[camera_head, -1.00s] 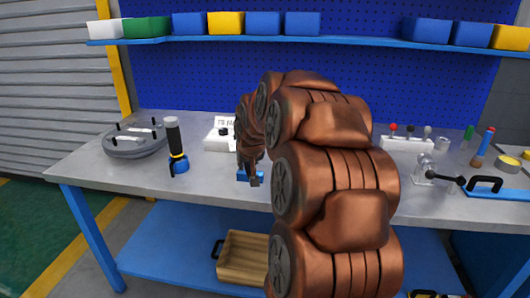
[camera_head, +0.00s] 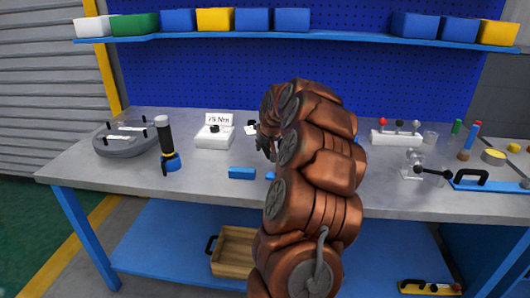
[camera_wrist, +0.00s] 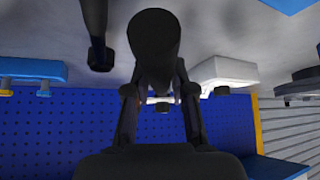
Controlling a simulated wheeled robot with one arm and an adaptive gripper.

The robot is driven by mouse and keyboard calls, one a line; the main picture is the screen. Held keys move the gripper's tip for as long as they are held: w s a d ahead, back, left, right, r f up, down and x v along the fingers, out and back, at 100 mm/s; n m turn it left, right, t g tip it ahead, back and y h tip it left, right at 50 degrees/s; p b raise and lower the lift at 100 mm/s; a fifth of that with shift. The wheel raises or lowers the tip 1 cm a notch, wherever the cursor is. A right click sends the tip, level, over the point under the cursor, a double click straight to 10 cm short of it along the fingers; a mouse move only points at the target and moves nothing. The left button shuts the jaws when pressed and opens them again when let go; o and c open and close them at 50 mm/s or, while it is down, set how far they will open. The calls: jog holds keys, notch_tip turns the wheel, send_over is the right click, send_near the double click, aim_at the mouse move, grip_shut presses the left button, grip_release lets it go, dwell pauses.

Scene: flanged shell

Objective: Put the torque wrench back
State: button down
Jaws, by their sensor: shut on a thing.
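My gripper (camera_head: 266,148) is raised above the middle of the bench, partly hidden by my own arm in the head view. In the wrist view my gripper (camera_wrist: 158,105) is shut on a dark, rounded bar, which I take to be the torque wrench (camera_wrist: 153,45). The bar runs from between the fingers toward the camera's upper edge. Its far end and most of its length are hidden. Two low blue blocks lie on the bench below the gripper; the left blue block (camera_head: 241,173) is clear, and the right one (camera_head: 270,176) is partly behind my arm.
A white box (camera_head: 214,138) with a black knob and a 75 Nm sign (camera_head: 219,119) stands left of the gripper. Further left are an upright black tool (camera_head: 166,145) and a round grey flange (camera_head: 125,143). A lever block (camera_head: 396,138) and clamp (camera_head: 413,165) stand right.

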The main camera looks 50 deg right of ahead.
jog(key=shift+w+d+r, duration=0.1)
jog(key=shift+d, duration=0.3)
jog(key=shift+f+p, duration=0.3)
jog(key=shift+f, duration=1.45)
jog(key=c, duration=1)
grip_release()
jog(key=shift+f, duration=0.15)
jog(key=shift+a+r, duration=0.1)
jog(key=shift+r, duration=0.1)
